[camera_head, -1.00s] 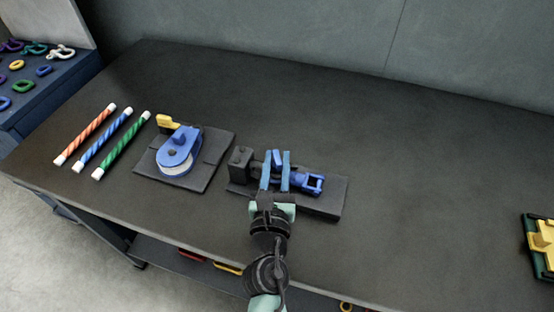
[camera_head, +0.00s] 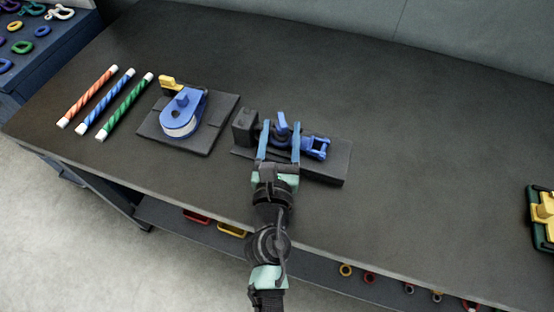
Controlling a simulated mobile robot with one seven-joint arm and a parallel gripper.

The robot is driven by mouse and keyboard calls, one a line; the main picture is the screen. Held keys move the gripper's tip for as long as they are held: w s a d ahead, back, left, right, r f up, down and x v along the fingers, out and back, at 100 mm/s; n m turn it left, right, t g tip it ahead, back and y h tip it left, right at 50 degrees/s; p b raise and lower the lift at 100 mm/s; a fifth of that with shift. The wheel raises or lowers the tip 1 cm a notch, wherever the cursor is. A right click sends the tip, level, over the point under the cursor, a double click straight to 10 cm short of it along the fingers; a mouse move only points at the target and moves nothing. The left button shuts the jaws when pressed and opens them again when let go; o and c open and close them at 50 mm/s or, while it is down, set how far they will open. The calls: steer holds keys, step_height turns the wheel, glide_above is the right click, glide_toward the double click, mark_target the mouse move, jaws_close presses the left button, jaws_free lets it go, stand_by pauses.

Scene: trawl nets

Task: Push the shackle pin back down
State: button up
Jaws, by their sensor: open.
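My gripper (camera_head: 280,142) is open, its two blue fingers pointing away from me over a dark base plate (camera_head: 325,168). On the plate is a blue shackle-like fitting (camera_head: 316,147), just right of the fingers. An upright blue piece (camera_head: 282,122), perhaps the shackle pin, shows between and beyond the fingertips. Whether the fingers touch it I cannot tell. A dark block (camera_head: 244,125) stands at the plate's left end. The fingers hide part of the fitting.
A blue pulley block (camera_head: 187,112) with a yellow piece sits on a dark pad to the left. Orange, blue and green striped rods (camera_head: 128,107) lie further left. A yellow and green object (camera_head: 542,212) is at the right edge.

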steer(key=s, duration=0.3)
steer(key=s+b, duration=0.1)
steer(key=s, duration=0.2)
steer(key=s+a+b, duration=0.1)
steer(key=s, duration=0.3)
steer(key=shift+s+f, duration=0.1)
steer(key=shift+s+b, duration=0.3)
steer(key=shift+s, duration=0.25)
